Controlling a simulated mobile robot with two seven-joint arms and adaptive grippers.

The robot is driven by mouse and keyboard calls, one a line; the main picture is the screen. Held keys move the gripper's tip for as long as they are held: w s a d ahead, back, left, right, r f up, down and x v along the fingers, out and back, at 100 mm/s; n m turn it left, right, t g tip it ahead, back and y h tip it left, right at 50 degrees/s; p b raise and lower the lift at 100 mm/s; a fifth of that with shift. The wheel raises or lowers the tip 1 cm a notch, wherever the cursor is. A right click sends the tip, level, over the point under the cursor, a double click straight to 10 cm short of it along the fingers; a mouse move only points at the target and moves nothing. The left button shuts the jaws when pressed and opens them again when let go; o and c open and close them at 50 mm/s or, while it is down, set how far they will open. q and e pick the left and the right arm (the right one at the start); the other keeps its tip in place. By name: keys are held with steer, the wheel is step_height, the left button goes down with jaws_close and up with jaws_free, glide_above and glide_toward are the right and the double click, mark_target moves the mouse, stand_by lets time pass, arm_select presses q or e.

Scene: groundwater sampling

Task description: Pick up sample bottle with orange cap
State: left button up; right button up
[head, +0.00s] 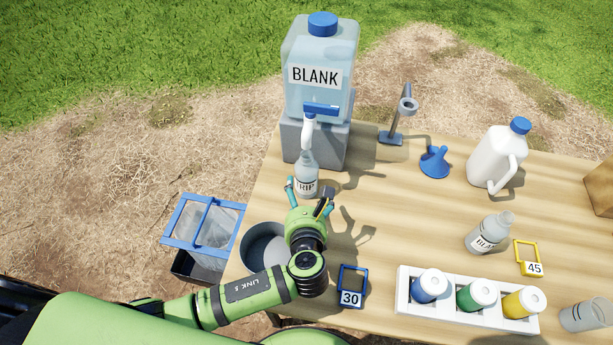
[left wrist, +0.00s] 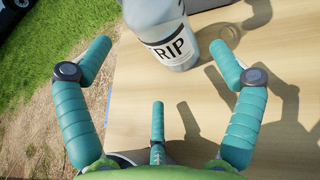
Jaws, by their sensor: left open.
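No bottle with an orange cap shows in either view. A clear bottle with a "TRIP" label (head: 307,180) stands upright on the table under the spigot of the blank-water container; no cap shows on it. It also shows in the left wrist view (left wrist: 158,32), its top cut off by the frame. My left gripper (head: 309,193) is open, just in front of this bottle. In the left wrist view its teal fingers (left wrist: 160,58) are spread, empty, with the bottle just beyond and between the tips. My right gripper is not in view.
A "BLANK" container (head: 320,100) stands on a grey block behind the bottle. A grey bucket (head: 252,243) is near my arm. A white rack (head: 450,312) holds blue, green and yellow bottles with white caps. A "BLANK" bottle (head: 482,238), white jug (head: 492,160) and blue funnel (head: 434,163) stand right.

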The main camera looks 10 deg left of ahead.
mark_target(302, 184)
arm_select(q)
steer(key=shift+w+a, duration=0.15)
steer(key=shift+w, duration=0.35)
steer(key=shift+w+a+f, duration=0.2)
steer(key=shift+w+f, duration=0.05)
steer(key=shift+w, duration=0.4)
steer(key=x, duration=0.4)
steer(key=shift+w+a+f, duration=0.15)
steer(key=shift+w+f, duration=0.1)
steer(key=shift+w, duration=0.2)
steer(key=c, duration=1)
steer(key=shift+c, duration=0.5)
steer(key=shift+r, duration=0.1)
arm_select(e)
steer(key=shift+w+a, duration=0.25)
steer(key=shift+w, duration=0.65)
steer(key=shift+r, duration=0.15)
